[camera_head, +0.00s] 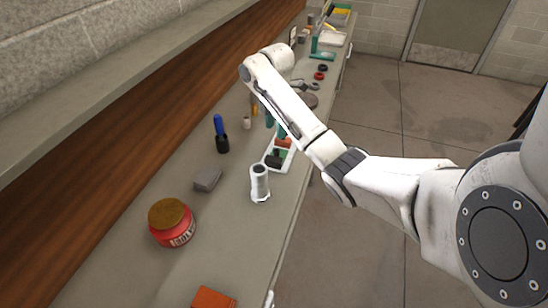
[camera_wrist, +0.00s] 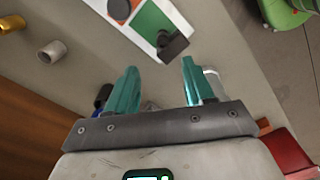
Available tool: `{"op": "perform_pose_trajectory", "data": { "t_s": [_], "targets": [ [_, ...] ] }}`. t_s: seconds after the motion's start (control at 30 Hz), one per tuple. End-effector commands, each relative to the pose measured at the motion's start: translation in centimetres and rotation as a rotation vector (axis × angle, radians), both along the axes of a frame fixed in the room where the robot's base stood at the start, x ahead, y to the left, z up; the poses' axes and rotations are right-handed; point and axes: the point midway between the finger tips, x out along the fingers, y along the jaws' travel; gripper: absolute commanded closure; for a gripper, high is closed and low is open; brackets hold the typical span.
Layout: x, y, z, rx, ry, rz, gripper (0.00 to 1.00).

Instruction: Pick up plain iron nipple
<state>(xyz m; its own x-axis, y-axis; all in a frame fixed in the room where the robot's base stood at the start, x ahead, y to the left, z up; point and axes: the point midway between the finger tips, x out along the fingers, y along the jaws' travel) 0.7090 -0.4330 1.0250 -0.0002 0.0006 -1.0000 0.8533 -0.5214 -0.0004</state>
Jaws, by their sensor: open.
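A short, dull grey-brown hollow cylinder, which looks like the plain iron nipple (camera_wrist: 52,52), lies at the left of the wrist view. It seems to be the small pale cylinder (camera_head: 247,123) standing on the bench in the head view. My gripper (camera_wrist: 160,64) has two teal fingers spread apart with nothing between them. In the head view my gripper (camera_head: 276,126) hangs over the bench, just right of the small cylinder and by the white tray. The fingers are apart from the cylinder.
A brass piece (camera_wrist: 11,24) lies near the nipple. A wooden back panel borders the bench.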

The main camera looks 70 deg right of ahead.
Motion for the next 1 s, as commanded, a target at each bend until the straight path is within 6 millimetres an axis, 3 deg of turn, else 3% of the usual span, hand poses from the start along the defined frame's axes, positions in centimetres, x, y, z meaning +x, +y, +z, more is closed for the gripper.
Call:
{"op": "perform_pose_trajectory", "data": {
  "t_s": [0.03,0.1,0.43,0.7,1.0],
  "targets": [
    [0.0,0.1,-1.4,0.001,0.001,0.001,0.48],
    [0.0,0.1,-2.4,0.001,0.0,0.0,0.48],
    [-0.1,0.1,-4.7,0.001,0.0,-0.001,0.48],
    [-0.6,0.3,-8.1,0.001,0.002,0.0,0.48],
    [-0.5,0.3,-8.9,-0.001,0.0,0.0,0.48]
  ]
}}
